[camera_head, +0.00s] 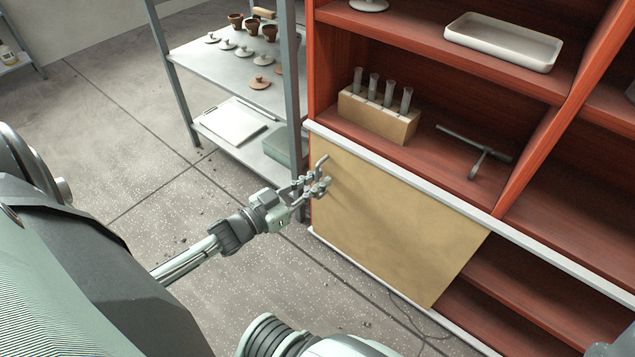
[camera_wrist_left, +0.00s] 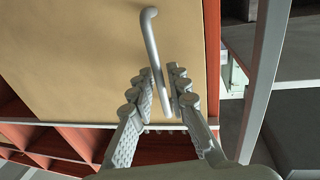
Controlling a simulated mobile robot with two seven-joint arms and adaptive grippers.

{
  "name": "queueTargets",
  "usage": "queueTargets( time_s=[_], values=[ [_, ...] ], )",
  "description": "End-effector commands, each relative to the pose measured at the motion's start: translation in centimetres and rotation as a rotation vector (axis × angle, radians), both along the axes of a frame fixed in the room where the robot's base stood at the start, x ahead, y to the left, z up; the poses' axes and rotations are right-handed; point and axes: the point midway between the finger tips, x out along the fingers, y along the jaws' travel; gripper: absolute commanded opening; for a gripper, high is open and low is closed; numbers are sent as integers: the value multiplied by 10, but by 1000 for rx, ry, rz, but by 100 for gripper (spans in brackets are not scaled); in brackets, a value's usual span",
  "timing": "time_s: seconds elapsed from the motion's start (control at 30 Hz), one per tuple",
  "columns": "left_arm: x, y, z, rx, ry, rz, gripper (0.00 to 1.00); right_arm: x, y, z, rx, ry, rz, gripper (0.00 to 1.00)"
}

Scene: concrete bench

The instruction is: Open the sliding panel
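The sliding panel (camera_head: 390,220) is a flat tan board in the lower front of a red wooden cabinet. It covers the left part of the lower opening, and the right part is open. A grey bar handle (camera_head: 322,162) stands near the panel's left edge. My left gripper (camera_head: 318,187) is at this handle. The tan panel (camera_wrist_left: 80,50) fills much of that view. My right gripper is not seen.
White rails (camera_head: 400,176) run above and below the panel. The cabinet's upper shelves hold a test-tube rack (camera_head: 378,117), a metal T-shaped tool (camera_head: 476,150) and a white tray (camera_head: 502,42). A metal rack (camera_head: 225,68) with small pots stands close on the left.

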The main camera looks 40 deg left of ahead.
Motion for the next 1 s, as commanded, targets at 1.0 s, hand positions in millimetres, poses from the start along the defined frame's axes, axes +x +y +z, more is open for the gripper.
queueTargets(
  time_s=[1.0],
  values=[
    [3,-1,0,0,1,0,0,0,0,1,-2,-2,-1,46]
  ],
)
